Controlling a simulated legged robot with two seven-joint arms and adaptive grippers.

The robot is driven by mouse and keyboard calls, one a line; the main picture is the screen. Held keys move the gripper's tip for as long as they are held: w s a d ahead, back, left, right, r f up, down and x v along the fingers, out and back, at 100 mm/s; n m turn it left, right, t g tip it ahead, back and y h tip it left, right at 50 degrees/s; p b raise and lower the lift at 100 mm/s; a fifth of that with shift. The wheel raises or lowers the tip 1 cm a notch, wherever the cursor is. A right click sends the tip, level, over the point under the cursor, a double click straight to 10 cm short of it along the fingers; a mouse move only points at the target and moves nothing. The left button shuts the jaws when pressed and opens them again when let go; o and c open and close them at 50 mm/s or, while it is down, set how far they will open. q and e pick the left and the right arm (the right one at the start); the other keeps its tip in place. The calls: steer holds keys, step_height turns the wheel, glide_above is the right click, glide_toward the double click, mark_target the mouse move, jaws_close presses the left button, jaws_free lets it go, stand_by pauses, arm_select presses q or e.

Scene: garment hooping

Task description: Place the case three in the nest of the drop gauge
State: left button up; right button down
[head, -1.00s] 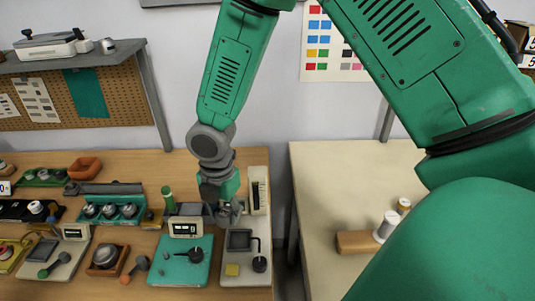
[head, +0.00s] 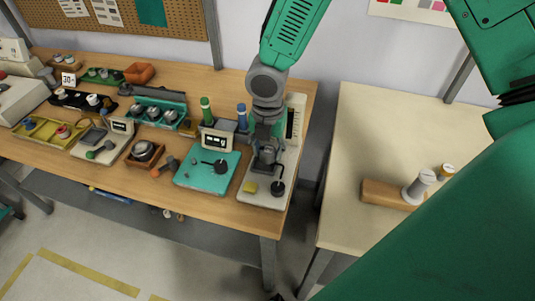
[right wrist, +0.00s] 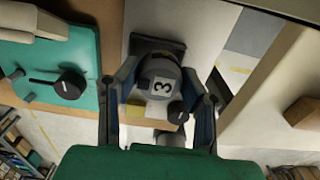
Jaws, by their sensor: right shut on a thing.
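The case three (right wrist: 161,88) is a grey round case with a white label reading 3. My right gripper (right wrist: 160,104) is shut on it, one finger on each side. In the head view my right gripper (head: 268,142) is over the drop gauge (head: 258,198), a pale plate with an upright scale. The case (head: 267,155) shows small and dark between the fingers. The dark square nest (right wrist: 150,42) shows partly behind the case in the right wrist view. Whether the case touches the nest I cannot tell. My left gripper is out of view.
A black knob (head: 278,188) and a yellow block (head: 250,187) sit on the gauge's front. A teal device (head: 207,174) with a display stands close on the left. Green (head: 206,110) and blue (head: 242,116) bottles stand behind. A gap separates the cream table (head: 350,150).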

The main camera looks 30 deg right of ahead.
mark_target(265, 149)
steer(key=shift+a+f, duration=0.15)
steer(key=shift+f, duration=0.65)
steer(key=shift+w+a+f, duration=0.1)
steer(key=shift+a+f, duration=0.1)
steer(key=shift+a+r, duration=0.1)
steer(key=shift+a, duration=0.25)
steer(key=c, duration=1)
jaws_free()
steer(key=shift+d, duration=0.15)
steer(key=shift+d+f, duration=0.2)
steer(key=shift+d, duration=0.15)
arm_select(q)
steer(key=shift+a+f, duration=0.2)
arm_select(e)
steer(key=shift+r, duration=0.1)
steer(key=r+p, duration=0.1)
steer(key=r, duration=1)
steer(key=shift+a+r+p, duration=0.2)
steer(key=shift+p, duration=0.1)
steer(key=shift+d+r, duration=0.1)
steer(key=shift+r, duration=0.25)
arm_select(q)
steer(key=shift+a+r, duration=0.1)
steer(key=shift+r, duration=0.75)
